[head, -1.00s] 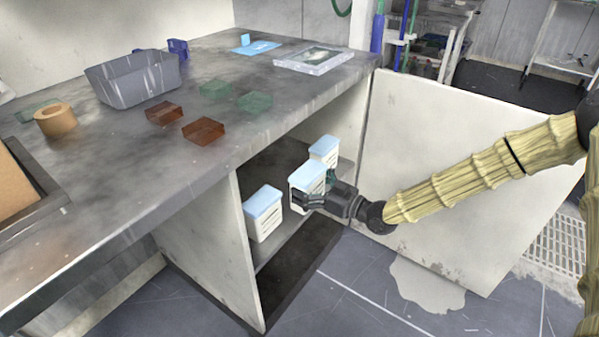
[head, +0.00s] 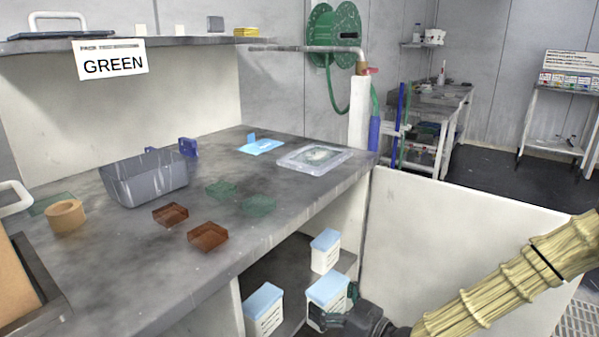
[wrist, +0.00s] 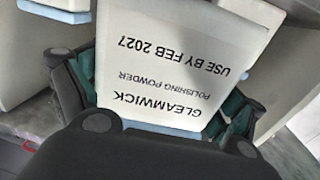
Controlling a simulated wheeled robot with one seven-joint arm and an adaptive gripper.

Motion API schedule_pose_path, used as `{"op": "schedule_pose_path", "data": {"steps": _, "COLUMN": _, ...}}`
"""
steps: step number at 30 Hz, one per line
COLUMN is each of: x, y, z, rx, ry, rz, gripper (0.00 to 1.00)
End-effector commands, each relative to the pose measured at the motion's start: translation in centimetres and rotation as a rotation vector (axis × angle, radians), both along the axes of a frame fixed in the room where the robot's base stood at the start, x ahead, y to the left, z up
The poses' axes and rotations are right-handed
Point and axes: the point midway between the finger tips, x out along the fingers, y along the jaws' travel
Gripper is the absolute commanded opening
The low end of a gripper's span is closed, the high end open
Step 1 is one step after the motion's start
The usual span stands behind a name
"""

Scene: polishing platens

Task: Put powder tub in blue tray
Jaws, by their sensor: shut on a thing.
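Three white tubs with light blue lids stand in the open cabinet under the bench: a back one (head: 325,254), a front left one (head: 264,312) and a middle one (head: 325,292). My gripper (head: 338,315) is shut on the middle powder tub, its fingers on either side. In the wrist view this powder tub (wrist: 180,65) fills the middle, its label upside down: "Gleamwick polishing powder, use by Feb 2027". Its base is cut off or hidden in the head view. A flat light blue piece (head: 262,147) lies on the bench; I cannot tell whether it is a tray.
The bench (head: 150,270) holds a grey bin (head: 150,182), red-brown trays (head: 208,236), green trays (head: 258,205), a tape roll (head: 66,216) and a clear case (head: 314,159). A "GREEN" sign (head: 113,64) hangs above. The open cabinet door (head: 450,225) stands beside my arm.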

Motion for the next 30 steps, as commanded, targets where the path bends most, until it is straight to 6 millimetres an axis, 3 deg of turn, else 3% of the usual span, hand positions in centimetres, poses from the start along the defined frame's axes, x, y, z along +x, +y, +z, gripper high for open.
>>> {"op": "schedule_pose_path", "data": {"steps": 14, "x": 3.7, "y": -5.0, "z": -4.1, "rx": 0.0, "ry": 0.003, "rz": -0.473, "gripper": 0.41}}
{"op": "schedule_pose_path", "data": {"steps": 30, "x": 3.4, "y": -10.3, "z": -9.1, "rx": 0.0, "ry": 0.002, "rz": -0.833, "gripper": 0.41}}
